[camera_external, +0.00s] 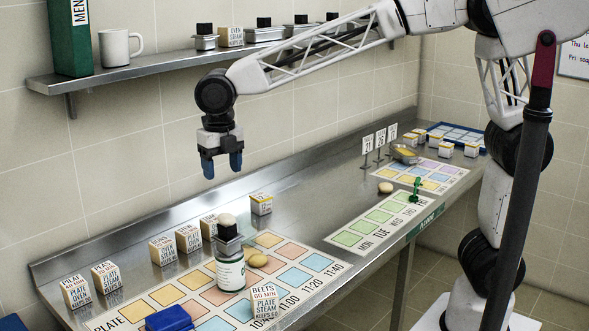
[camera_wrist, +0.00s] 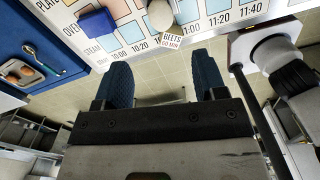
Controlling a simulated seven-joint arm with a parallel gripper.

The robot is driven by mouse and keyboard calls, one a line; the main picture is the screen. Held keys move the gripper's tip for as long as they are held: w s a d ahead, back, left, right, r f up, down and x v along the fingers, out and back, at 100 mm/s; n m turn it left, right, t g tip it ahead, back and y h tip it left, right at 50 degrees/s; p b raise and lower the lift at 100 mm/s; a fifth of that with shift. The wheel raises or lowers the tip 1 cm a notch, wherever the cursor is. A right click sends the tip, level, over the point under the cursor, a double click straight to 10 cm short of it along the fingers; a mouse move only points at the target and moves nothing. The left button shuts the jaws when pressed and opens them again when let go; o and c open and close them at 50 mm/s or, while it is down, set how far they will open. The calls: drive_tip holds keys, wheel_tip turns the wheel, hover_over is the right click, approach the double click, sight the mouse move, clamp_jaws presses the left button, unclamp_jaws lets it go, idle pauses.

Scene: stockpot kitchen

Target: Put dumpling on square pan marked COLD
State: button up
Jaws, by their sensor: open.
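My gripper (camera_external: 221,168) is open and empty, hanging fingers down above the counter, above and a little left of a white jar. Its two blue fingers also show apart in the wrist view (camera_wrist: 162,80). A pale round piece (camera_external: 228,219) sits on the dark square top of the jar (camera_external: 230,272). I cannot tell which one is the dumpling. No COLD marking is readable, so I cannot identify the square pan.
A timetable mat (camera_external: 300,275) with coloured squares covers the counter front. Labelled blocks (camera_external: 162,250) stand along the back. A blue object (camera_external: 169,319) is at the front edge. A metal pan (camera_external: 404,155) stands farther right. A wall shelf (camera_external: 150,62) holds a mug and small containers.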

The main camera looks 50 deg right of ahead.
idle(0.3)
drive_tip(key=s+d+r+m+t, duration=0.1)
drive_tip(key=s+d+m, duration=0.2)
drive_tip(key=d+m, duration=0.8)
drive_tip(key=s+d+m, duration=0.3)
drive_tip(key=d+m, duration=0.2)
drive_tip(key=d, duration=1.1)
drive_tip(key=s+d+f+m, duration=0.3)
drive_tip(key=s+d+m, duration=0.5)
drive_tip(key=d+m, duration=0.1)
drive_tip(key=s+d+f+m+t, duration=0.1)
drive_tip(key=s+d+f+m, duration=0.3)
drive_tip(key=s+d+m, duration=0.5)
drive_tip(key=shift+s+d+t, duration=0.2)
drive_tip(key=shift+s+t, duration=0.1)
